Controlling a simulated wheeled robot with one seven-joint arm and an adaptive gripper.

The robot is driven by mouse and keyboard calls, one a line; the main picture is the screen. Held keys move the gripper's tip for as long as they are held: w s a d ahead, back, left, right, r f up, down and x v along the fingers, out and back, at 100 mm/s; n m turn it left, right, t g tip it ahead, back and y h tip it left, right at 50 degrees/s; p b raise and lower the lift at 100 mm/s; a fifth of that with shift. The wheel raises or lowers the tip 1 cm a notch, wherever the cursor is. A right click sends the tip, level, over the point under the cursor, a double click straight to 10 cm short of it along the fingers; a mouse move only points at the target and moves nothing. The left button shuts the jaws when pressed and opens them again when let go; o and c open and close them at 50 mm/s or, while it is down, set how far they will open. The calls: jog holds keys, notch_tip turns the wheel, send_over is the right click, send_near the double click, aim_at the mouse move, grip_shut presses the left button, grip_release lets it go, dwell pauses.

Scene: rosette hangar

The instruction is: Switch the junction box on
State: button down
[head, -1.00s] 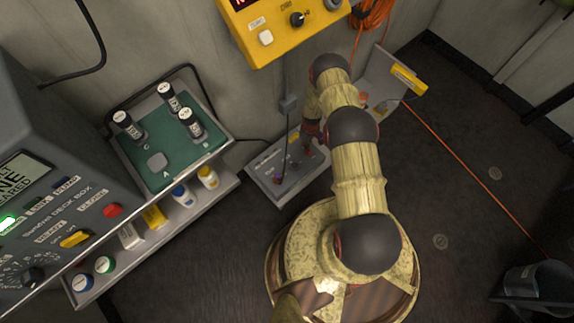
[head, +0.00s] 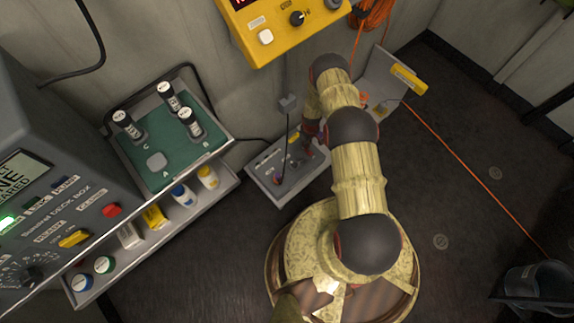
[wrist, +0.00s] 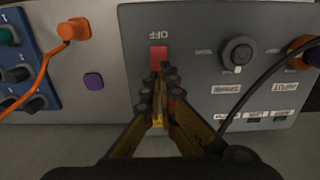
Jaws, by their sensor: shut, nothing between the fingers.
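The junction box appears as a dark grey panel (wrist: 190,45) in the wrist view. It has a red switch (wrist: 158,55) beside an upside-down "OFF" label. My gripper (wrist: 163,72) is shut and empty, its tips just in front of the switch and hiding its lower part. I cannot tell whether they touch it. A small yellow patch (wrist: 158,123) shows between the fingers. In the head view the low grey box (head: 262,168) stands by the wall. My arm hides part of it, and its switch cannot be made out there.
In the wrist view a round knob (wrist: 238,53) and a black cable (wrist: 262,82) lie right of the switch. An orange plug (wrist: 73,30) and purple button (wrist: 93,81) lie left. In the head view a green-topped shelf (head: 150,182) stands left; a yellow box (head: 272,40) hangs above.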

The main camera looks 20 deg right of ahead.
jog(key=shift+f+b, duration=0.8)
jog(key=shift+f, duration=0.2)
dwell(0.4)
jog(key=shift+r+p, duration=1.9)
jog(key=shift+r, duration=1.65)
jog(key=shift+s, duration=0.1)
